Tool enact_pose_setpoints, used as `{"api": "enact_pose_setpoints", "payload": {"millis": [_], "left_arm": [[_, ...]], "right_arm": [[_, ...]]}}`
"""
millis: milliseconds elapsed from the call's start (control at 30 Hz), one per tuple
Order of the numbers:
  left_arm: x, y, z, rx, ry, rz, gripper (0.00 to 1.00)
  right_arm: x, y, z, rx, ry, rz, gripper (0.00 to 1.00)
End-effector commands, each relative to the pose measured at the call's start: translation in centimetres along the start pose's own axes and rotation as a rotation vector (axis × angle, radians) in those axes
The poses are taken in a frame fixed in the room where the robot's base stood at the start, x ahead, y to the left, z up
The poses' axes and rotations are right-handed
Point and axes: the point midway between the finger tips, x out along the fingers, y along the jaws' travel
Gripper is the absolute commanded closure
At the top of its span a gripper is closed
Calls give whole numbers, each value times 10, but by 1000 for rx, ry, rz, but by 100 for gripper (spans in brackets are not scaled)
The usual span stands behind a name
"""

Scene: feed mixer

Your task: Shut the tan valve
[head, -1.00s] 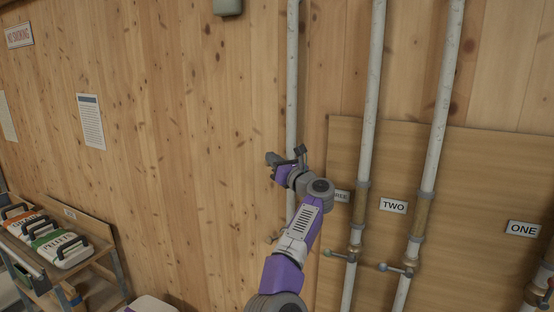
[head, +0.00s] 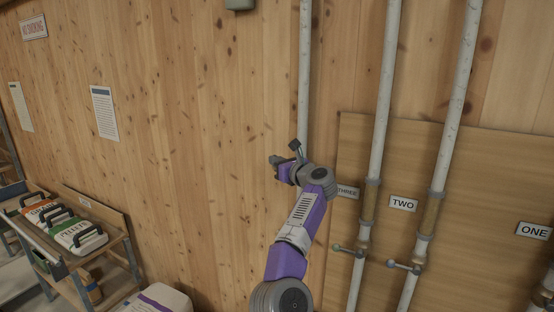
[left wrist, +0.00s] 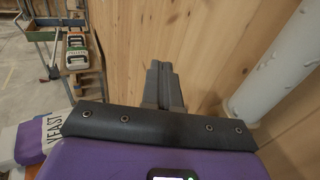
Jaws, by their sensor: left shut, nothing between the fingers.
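Three white pipes run down the wooden wall, with small lever valves low on them. A valve with a greenish knob (head: 349,249) sits under the THREE sign, and one with a grey-blue knob (head: 403,265) under the TWO sign. I cannot tell a tan lever on either; the lower part of the leftmost pipe (head: 305,70) is hidden behind my left arm. My left gripper (head: 274,160) is just left of that pipe, well above the valves. In the left wrist view its fingers (left wrist: 164,86) are shut and empty, with a white pipe (left wrist: 285,65) at right. My right gripper is out of view.
A cart (head: 128,252) with GRAIN and PELLETS containers (head: 80,236) stands at lower left. A white and purple sack (head: 160,300) is at the bottom; a YEAST sack (left wrist: 45,132) shows in the left wrist view. Another valve (head: 543,297) is at the right edge.

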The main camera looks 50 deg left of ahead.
Motion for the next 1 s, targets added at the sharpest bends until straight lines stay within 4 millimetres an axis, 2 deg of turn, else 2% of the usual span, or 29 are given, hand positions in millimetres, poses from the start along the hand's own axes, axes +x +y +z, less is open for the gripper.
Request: {"api": "enact_pose_setpoints", "payload": {"millis": [667,767,1000], "left_arm": [[-3,1,5,-5,6,0,100],[-11,3,16,-7,5,-1,100],[-43,13,58,-9,6,-1,100]], "right_arm": [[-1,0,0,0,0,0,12],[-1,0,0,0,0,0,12],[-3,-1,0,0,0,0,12]]}}
